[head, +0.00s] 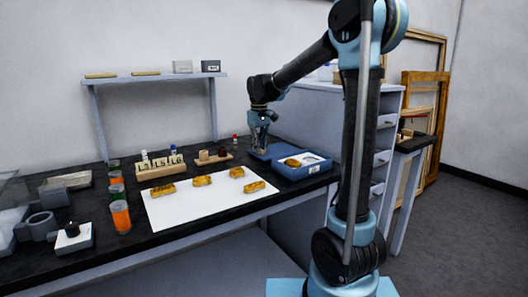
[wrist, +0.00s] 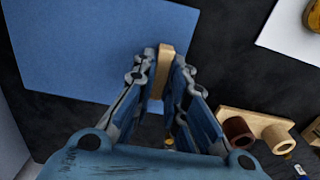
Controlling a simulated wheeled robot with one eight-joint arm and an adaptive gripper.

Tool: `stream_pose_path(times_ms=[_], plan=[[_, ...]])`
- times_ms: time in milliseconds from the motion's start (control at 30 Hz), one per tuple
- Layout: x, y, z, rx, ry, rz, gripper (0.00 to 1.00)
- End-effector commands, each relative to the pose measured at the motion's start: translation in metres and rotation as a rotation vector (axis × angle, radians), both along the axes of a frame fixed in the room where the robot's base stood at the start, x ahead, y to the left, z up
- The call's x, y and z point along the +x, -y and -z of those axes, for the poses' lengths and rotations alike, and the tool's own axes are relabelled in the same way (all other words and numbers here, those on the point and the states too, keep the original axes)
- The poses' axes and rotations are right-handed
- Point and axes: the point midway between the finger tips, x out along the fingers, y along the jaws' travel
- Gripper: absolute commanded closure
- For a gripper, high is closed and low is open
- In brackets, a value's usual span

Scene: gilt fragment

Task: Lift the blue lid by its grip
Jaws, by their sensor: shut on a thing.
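The blue lid (wrist: 85,50) is a flat blue panel filling the upper left of the wrist view, with a pale wooden grip (wrist: 163,75) standing on it near its edge. My gripper (wrist: 164,62) is shut on that grip, one finger on each side. In the head view my gripper (head: 260,147) points down at the back of the bench, with part of the lid (head: 278,150) just beside it. I cannot tell whether the lid touches the bench. The open blue box (head: 309,173), with a gilt fragment (head: 292,162) in its pale lining, stands right of the lid.
A white sheet (head: 182,218) with several gilt fragments lies to the left. A wooden stand (wrist: 284,122) with small pots is close to my gripper. A labelled block (head: 160,170), orange-filled jars (head: 121,216), a shelf (head: 150,77) and grey drawers (head: 385,122) surround the bench.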

Motion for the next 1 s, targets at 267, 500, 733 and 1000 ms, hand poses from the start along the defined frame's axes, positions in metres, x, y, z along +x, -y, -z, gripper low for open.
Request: stream_pose_path(times_ms=[267, 500, 733, 1000], plan=[[0.000, 0.000, -0.041, 0.000, 0.000, 0.000, 1.00], [0.000, 0.000, -0.079, 0.000, 0.000, 0.000, 1.00], [0.000, 0.000, -0.102, 0.000, 0.000, 0.000, 1.00], [0.000, 0.000, -0.125, 0.000, 0.000, 0.001, 1.00]])
